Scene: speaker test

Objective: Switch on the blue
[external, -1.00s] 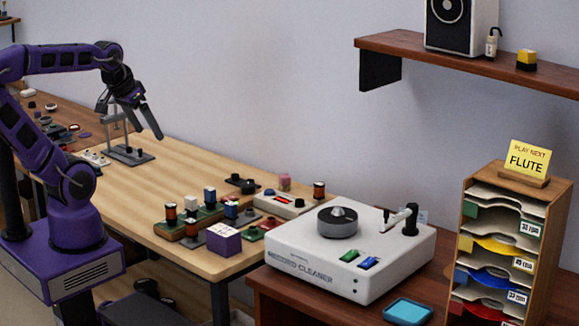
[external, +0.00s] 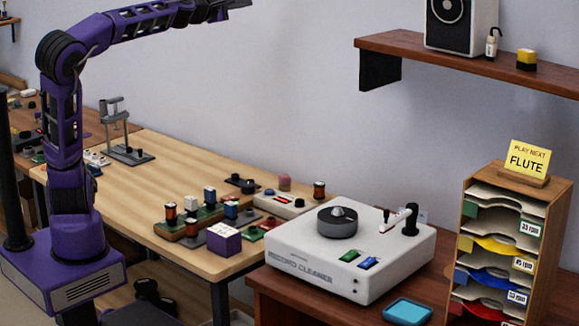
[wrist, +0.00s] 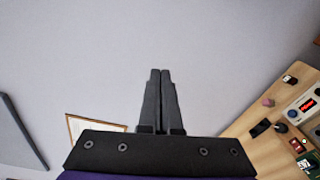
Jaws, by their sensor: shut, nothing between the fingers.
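The white record cleaner (external: 345,275) stands on the dark red-brown table at the right in the external view. A blue switch (external: 369,263) sits on its top near the front edge, with a green switch (external: 350,256) just left of it. Whether either is on is too small to tell. My gripper (external: 246,3) is at the top edge of the external view, high above the wooden bench and far up and left of the cleaner. In the wrist view my gripper (wrist: 160,72) is shut and empty, with the wall behind its fingers.
The cleaner carries a dark round platter (external: 337,224) and a small arm (external: 405,221). Electronic parts and a purple box (external: 223,239) crowd the bench's near end. A shelf (external: 470,62) and a sleeve rack (external: 500,250) stand at the right. A teal tray (external: 408,311) lies in front.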

